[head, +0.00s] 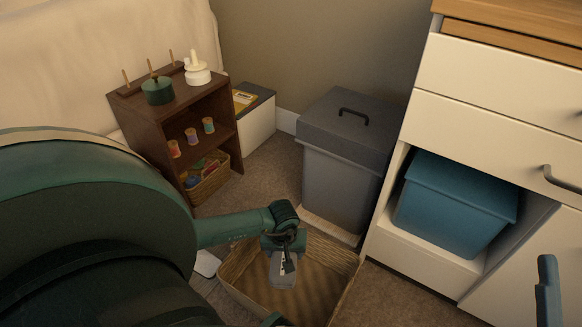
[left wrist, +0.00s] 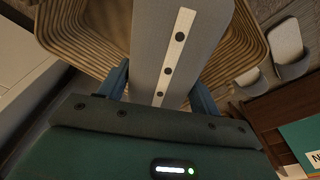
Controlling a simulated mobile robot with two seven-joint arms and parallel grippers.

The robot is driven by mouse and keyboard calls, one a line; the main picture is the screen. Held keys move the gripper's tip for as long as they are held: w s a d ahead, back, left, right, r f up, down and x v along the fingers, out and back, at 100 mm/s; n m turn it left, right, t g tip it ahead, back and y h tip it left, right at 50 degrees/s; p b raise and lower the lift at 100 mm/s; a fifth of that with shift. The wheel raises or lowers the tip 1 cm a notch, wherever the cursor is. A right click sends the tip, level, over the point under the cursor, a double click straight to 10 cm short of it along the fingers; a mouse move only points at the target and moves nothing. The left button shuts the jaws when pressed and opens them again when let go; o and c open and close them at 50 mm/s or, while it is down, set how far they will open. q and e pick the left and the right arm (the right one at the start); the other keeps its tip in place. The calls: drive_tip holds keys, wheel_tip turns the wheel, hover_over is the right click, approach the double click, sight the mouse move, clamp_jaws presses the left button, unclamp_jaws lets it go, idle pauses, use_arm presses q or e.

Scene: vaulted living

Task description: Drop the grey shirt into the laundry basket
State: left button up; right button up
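The grey shirt hangs from my left gripper (head: 285,240) over the laundry basket. In the head view its lower part (head: 283,275) shows inside the basket's outline. In the left wrist view the folded shirt (left wrist: 202,50), with a white strip and dark buttons, sits between my left gripper's blue fingers (left wrist: 160,88), which are shut on it. The woven laundry basket (head: 238,290) stands on the floor; its rim (left wrist: 70,55) shows behind the shirt. Whether the shirt touches the basket cannot be told. A blue-green piece at the lower right seems to be my right gripper (head: 548,290).
A grey lidded bin (head: 340,175) stands behind the basket. A white cabinet (head: 415,255) with a blue tub (head: 455,205) is on the right. A dark wooden shelf (head: 150,130) with spools stands at back left. Pale slippers (left wrist: 287,42) lie beside the basket.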

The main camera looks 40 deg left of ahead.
use_arm(q)
drive_tip(key=o, duration=0.5)
drive_tip(key=shift+c, duration=0.2)
drive_tip(key=shift+r, duration=0.3)
drive_tip(key=r+p, duration=0.1)
drive_tip(key=r, duration=0.1)
drive_tip(key=r+p, duration=0.1)
drive_tip(key=r, duration=0.1)
drive_tip(key=r+p, duration=0.2)
drive_tip(key=shift+s+d+r, duration=0.2)
drive_tip(key=shift+s+r, duration=0.05)
drive_tip(key=shift+r, duration=0.15)
drive_tip(key=r, duration=0.2)
drive_tip(key=r+p, duration=0.2)
drive_tip(key=r, duration=0.1)
drive_tip(key=shift+s+d+r, duration=0.3)
drive_tip(key=shift+s+r, duration=0.05)
drive_tip(key=shift+s, duration=0.05)
use_arm(e)
drive_tip(key=f+m+g+h, duration=0.1)
drive_tip(key=f+h, duration=0.1)
drive_tip(key=s+f+m+g+h, duration=0.1)
drive_tip(key=f, duration=0.1)
drive_tip(key=shift+f+m+h, duration=0.15)
drive_tip(key=shift+m+h, duration=0.25)
drive_tip(key=shift+s, duration=0.1)
